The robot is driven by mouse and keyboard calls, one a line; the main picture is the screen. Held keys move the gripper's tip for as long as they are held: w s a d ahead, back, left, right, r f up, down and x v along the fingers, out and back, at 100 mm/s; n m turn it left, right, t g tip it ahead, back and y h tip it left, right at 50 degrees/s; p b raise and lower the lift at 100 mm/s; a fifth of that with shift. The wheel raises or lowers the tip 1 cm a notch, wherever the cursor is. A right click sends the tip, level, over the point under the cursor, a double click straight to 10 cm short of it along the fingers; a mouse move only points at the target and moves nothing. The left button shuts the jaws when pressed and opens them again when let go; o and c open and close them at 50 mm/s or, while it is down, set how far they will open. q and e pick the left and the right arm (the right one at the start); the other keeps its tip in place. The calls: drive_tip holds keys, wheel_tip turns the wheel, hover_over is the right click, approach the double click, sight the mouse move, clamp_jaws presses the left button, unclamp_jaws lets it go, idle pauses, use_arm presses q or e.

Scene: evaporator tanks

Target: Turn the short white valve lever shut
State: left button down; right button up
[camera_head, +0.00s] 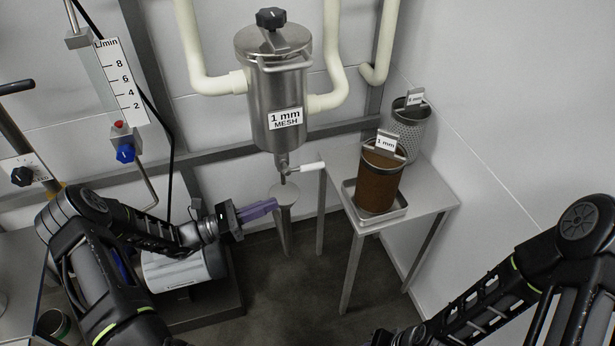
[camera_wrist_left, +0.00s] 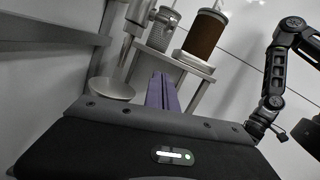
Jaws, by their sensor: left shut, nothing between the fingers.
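The short white lever (camera_head: 308,166) sticks out level to the right from the valve (camera_head: 282,165) under the steel strainer canister (camera_head: 278,90) marked 1 mm mesh. My left gripper (camera_head: 275,203) is shut and empty, its purple fingers pointing right. In the head view it shows below and left of the lever, apart from it. The shut fingers also show in the left wrist view (camera_wrist_left: 162,92); I cannot make out the lever clearly there.
A steel table (camera_head: 425,195) to the right holds a brown 1 mm strainer basket (camera_head: 378,180) in a tray and a mesh basket (camera_head: 408,125). Cream pipes (camera_head: 190,45) flank the canister.

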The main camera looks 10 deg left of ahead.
sight(304, 168)
use_arm(q)
drive_tip(key=shift+d, duration=0.1)
drive_tip(key=w+d+r+b, duration=0.1)
drive_tip(key=w+d+r, duration=0.4)
drive_tip(key=w+d, duration=0.1)
drive_tip(key=shift+w+d+r+b, duration=0.3)
drive_tip(key=shift+d+b, duration=0.1)
drive_tip(key=shift+d, duration=0.5)
drive_tip(key=shift+w+r+p, duration=0.1)
drive_tip(key=shift+r+p, duration=0.5)
drive_tip(key=shift+p, duration=0.15)
drive_tip(key=shift+r, duration=0.15)
drive_tip(key=shift+w+d, duration=0.1)
